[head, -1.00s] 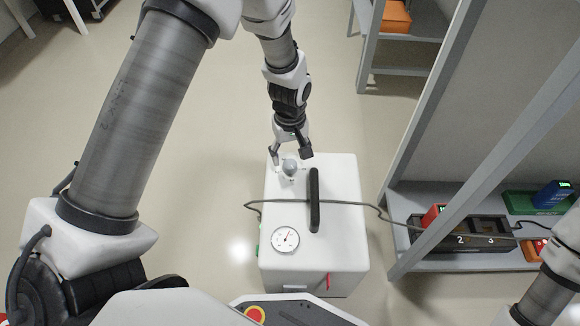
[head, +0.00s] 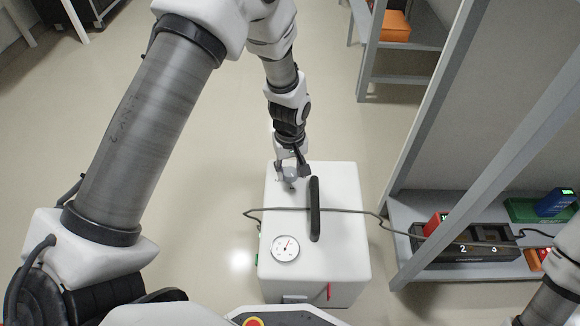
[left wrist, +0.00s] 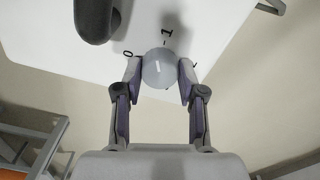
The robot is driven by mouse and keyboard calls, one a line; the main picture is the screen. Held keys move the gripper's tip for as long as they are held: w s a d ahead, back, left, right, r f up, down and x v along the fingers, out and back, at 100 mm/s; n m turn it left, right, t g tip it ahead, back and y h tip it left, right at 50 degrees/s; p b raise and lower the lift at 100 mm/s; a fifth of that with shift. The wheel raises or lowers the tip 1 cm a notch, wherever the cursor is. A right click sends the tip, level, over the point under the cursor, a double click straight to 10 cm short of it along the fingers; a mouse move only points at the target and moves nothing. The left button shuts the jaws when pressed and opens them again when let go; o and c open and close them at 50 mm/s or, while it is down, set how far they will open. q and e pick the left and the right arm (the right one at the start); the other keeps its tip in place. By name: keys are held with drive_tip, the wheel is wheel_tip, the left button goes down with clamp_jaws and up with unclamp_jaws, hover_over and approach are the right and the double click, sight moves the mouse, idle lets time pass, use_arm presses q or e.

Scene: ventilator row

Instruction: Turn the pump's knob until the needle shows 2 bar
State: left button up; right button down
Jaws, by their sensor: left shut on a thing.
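The pump is a white box (head: 335,262) in the middle of the head view. Its round grey knob (head: 290,183) is at the far end of the top, and it also shows in the left wrist view (left wrist: 163,68). A short white line marks the knob, and the figures 0 and 1 are printed beside it. My left gripper (head: 291,176) is shut on the knob, one finger on each side. The round white gauge (head: 285,248) is on the near part of the top. Its needle points up and slightly right; its figures are too small to read.
A black handle (head: 315,208) stands on the pump top just right of the knob. A dark cable (head: 350,211) crosses the top and runs to a grey shelf (head: 420,278) on the right, which carries a black numbered rack (head: 440,250). The floor left of the pump is clear.

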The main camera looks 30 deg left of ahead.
use_arm(q)
drive_tip(key=m+p, duration=0.2)
drive_tip(key=p, duration=0.1)
drive_tip(key=m+p, duration=0.3)
drive_tip(key=p, duration=0.1)
drive_tip(key=m+p, duration=0.2)
drive_tip(key=p, duration=0.1)
drive_tip(key=shift+s+r+m+p, duration=0.1)
drive_tip(key=shift+r+m+p, duration=0.15)
drive_tip(key=shift+m+p, duration=0.1)
drive_tip(key=shift+f+m+p, duration=0.1)
drive_tip(key=shift+m+p, duration=1)
drive_tip(key=shift+m, duration=0.15)
drive_tip(key=m+p, duration=0.2)
drive_tip(key=m, duration=0.2)
drive_tip(key=shift+m+p, duration=0.3)
drive_tip(key=shift+p, duration=0.05)
drive_tip(key=shift+f+m+p, duration=0.2)
drive_tip(key=shift+m+p, duration=0.65)
drive_tip(key=shift+m, duration=1.45)
drive_tip(key=o, duration=1.1)
drive_tip(key=shift+o, duration=0.2)
drive_tip(key=shift+r, duration=0.1)
